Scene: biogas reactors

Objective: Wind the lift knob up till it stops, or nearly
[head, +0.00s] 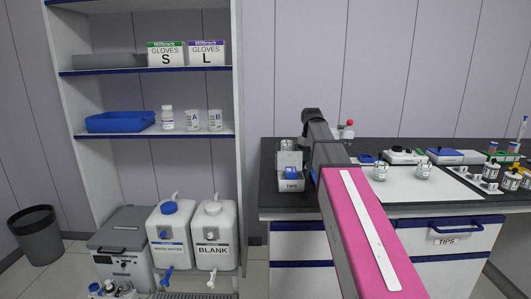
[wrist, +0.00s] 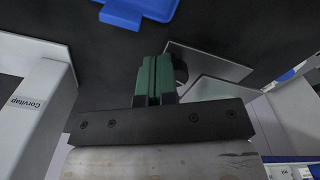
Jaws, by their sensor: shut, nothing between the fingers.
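In the wrist view, my gripper (wrist: 155,62) shows as two green fingers closed together, with nothing between them. A dark round part (wrist: 180,62), which looks like the lift knob, sits right beside the fingertips and is partly hidden by them. I cannot tell whether they touch. Grey flat plates (wrist: 228,62) lie close by it, perhaps part of the lift. In the head view my arm covers this spot, and neither the fingers nor the knob can be made out.
A white Corvitap unit (wrist: 28,110) stands close at left in the wrist view, and a blue object (wrist: 140,8) is at the top. Shelves stand left.

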